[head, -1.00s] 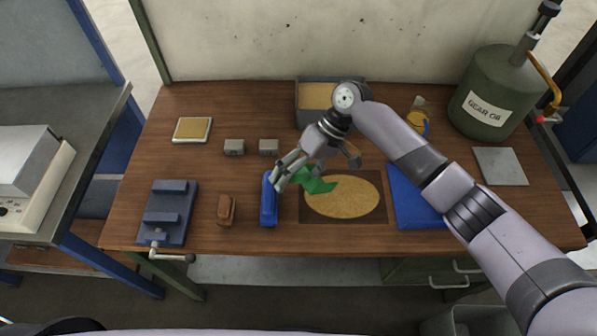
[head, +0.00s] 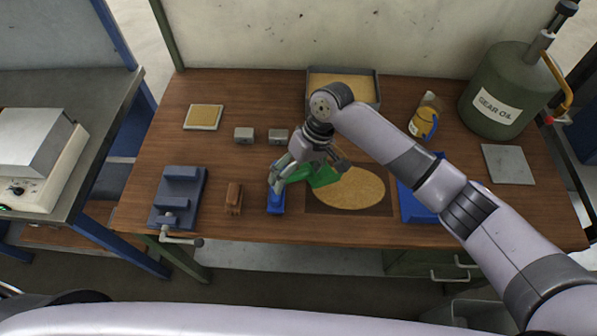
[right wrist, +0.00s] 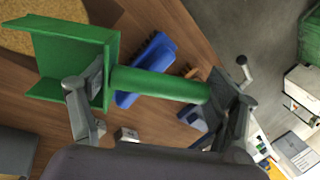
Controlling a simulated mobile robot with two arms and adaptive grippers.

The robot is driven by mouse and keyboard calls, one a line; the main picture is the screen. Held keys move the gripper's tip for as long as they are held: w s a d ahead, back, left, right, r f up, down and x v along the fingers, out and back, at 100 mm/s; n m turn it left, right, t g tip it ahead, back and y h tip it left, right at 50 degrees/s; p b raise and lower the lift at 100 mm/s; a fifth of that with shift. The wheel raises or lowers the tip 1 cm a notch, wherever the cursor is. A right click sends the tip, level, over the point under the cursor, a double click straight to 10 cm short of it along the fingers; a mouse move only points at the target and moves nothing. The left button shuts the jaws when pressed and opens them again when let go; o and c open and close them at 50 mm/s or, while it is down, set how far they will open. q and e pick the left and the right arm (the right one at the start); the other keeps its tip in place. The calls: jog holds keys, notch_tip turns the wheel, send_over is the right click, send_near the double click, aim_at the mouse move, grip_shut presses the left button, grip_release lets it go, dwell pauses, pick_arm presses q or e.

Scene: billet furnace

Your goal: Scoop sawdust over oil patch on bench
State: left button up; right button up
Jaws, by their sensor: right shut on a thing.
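My right gripper (head: 300,174) is shut on a green scoop (head: 323,176). The scoop also shows large in the right wrist view (right wrist: 72,60), its handle between my fingers (right wrist: 165,85); the part of its inside that I see looks bare green. The scoop is over the left upper edge of a dark square oil patch (head: 318,205) on the bench. A tan oval of sawdust (head: 350,190) covers the patch's middle; dark corners show around it. A grey bin (head: 376,90) holding sawdust stands at the back. My left gripper is not in view.
A blue brush-like thing (head: 276,207) lies partly under my right fingers. A brown block (head: 233,198) and vise (head: 178,200) are left.

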aim_at(319, 180)
jog(key=shift+s+a+f+t+h, duration=0.25)
jog(key=shift+a+f+t+h, duration=0.15)
jog(key=shift+h, duration=0.25)
jog(key=shift+s+a+f+t+h, duration=0.2)
jog(key=shift+a+t+h, duration=0.1)
jog(key=shift+t+h, duration=0.3)
jog(key=shift+d+f, duration=0.1)
jog(key=shift+d, duration=0.15)
jog(key=d+b, duration=0.1)
jog(key=d, duration=0.1)
jog(key=d+m+b, duration=0.1)
jog(key=d+b, duration=0.1)
jog(key=w+d+m+b, duration=0.1)
jog(key=d, duration=0.1)
jog(key=shift+d+f, duration=0.1)
jog(key=shift+f, duration=0.2)
pick_arm(q)
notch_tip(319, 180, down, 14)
jog(key=b, duration=1)
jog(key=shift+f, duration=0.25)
pick_arm(e)
jog(key=s+d+r+m, duration=0.1)
jog(key=s+d, duration=0.3)
jog(key=d, duration=0.5)
jog(key=s+d+r+m, duration=0.2)
jog(key=s+d+m, duration=0.2)
jog(key=d, duration=0.5)
jog(key=shift+s, duration=0.6)
jog(key=shift+f, duration=0.1)
